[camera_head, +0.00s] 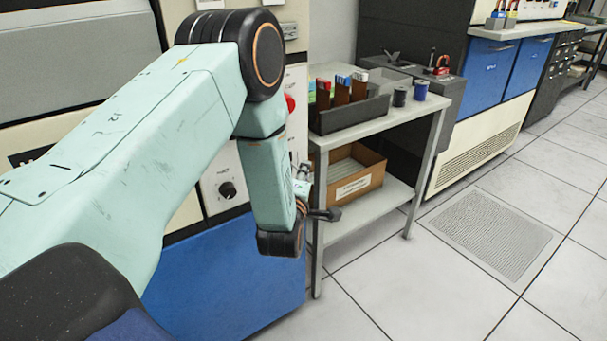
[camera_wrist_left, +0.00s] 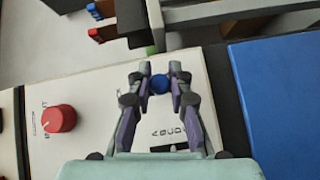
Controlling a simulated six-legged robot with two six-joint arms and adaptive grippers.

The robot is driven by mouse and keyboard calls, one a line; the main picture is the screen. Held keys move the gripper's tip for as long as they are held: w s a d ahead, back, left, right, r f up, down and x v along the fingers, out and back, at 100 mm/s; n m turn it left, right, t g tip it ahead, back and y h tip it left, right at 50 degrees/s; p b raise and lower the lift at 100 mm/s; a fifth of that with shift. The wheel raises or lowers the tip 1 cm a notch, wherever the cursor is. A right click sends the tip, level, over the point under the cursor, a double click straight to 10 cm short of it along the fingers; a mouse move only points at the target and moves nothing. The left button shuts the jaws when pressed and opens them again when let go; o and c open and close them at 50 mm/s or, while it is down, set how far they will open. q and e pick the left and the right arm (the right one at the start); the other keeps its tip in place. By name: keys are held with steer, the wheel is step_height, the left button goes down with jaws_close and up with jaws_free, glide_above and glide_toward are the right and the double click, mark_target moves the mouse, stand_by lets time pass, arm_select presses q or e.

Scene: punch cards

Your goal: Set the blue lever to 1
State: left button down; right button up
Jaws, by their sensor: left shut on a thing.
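The blue lever's round knob (camera_wrist_left: 159,85) shows in the left wrist view, between the fingertips of my left gripper (camera_wrist_left: 160,74). The gripper is shut on this knob. Below it the pale panel (camera_wrist_left: 95,90) carries printed letters, partly covered by the fingers; I cannot read a 1 there or tell the lever's setting. In the head view my left gripper (camera_head: 306,196) is at the side of the panel, mostly hidden behind my own wrist, and the blue lever is hidden. My right gripper is in neither view.
A red knob (camera_wrist_left: 59,119) sits on the same panel. A black knob (camera_head: 228,190) is on the cabinet front. A grey trolley (camera_head: 385,122) with a card tray, spools and a cardboard box (camera_head: 358,186) stands close to the right. Floor beyond is clear.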

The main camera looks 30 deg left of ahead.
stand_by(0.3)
arm_select(q)
steer(key=r+p, duration=0.1)
steer(key=r+n+g+p, duration=0.1)
steer(key=p, duration=0.1)
steer(key=r+n+g+h+p, duration=0.1)
steer(key=p, duration=0.1)
steer(key=shift+w+a+r, duration=0.15)
steer(key=shift+a+r, duration=0.15)
steer(key=shift+r, duration=0.05)
steer(key=shift+r+p, duration=0.2)
steer(key=shift+p, duration=0.35)
steer(key=shift+w+a+r, duration=0.15)
steer(key=shift+a+r, duration=0.1)
steer(key=shift+r, duration=0.1)
steer(key=shift+n, duration=0.3)
steer(key=c, duration=1.3)
jaws_free()
steer(key=shift+o, duration=0.4)
